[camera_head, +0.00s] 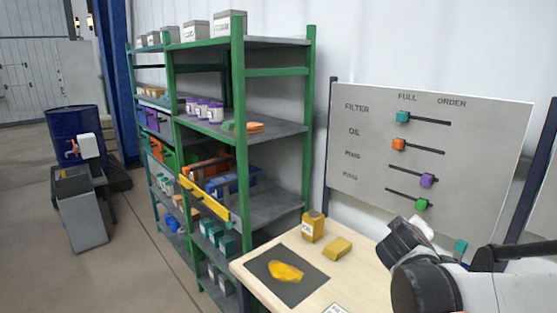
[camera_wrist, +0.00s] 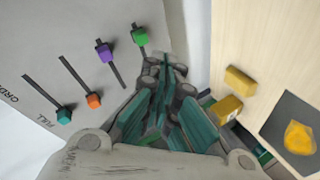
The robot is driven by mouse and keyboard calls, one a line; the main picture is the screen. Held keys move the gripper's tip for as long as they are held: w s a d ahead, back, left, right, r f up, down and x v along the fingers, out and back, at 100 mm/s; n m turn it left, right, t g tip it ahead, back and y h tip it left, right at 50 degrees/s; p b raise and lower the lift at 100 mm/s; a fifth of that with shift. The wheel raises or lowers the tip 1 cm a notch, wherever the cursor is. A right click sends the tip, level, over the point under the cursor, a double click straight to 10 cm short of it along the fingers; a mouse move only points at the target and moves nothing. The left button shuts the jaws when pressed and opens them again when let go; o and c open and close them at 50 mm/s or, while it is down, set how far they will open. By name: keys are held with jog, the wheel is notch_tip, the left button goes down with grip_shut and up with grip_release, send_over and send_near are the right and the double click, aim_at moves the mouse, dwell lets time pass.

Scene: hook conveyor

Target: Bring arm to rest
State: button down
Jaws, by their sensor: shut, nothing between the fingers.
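My gripper (camera_wrist: 166,72) is shut and empty, its teal-padded fingers together in the wrist view. In the head view my arm shows at the lower right, and a teal finger part of the gripper (camera_head: 460,247) shows beside it in front of the board's lower edge. The rest of the gripper is hidden behind the arm there. The grey board (camera_head: 370,165) with labelled sliders stands behind the arm. The wooden table (camera_head: 345,268) lies to the left of the arm and below it.
A green-framed shelf (camera_head: 239,110) stands left. Open floor (camera_head: 120,260) lies farther left, with a blue drum (camera_head: 75,130) behind.

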jog(key=s+a+f+m+g+y, duration=0.2)
jog(key=s+a, duration=0.4)
jog(key=s, duration=0.5)
jog(key=s+a+f+m+g+y, duration=0.2)
jog(key=s+a+y, duration=0.3)
jog(key=s, duration=0.7)
jog(key=shift+s+a+f+m, duration=0.25)
jog(key=shift+a+f+m, duration=0.25)
jog(key=shift+a, duration=0.55)
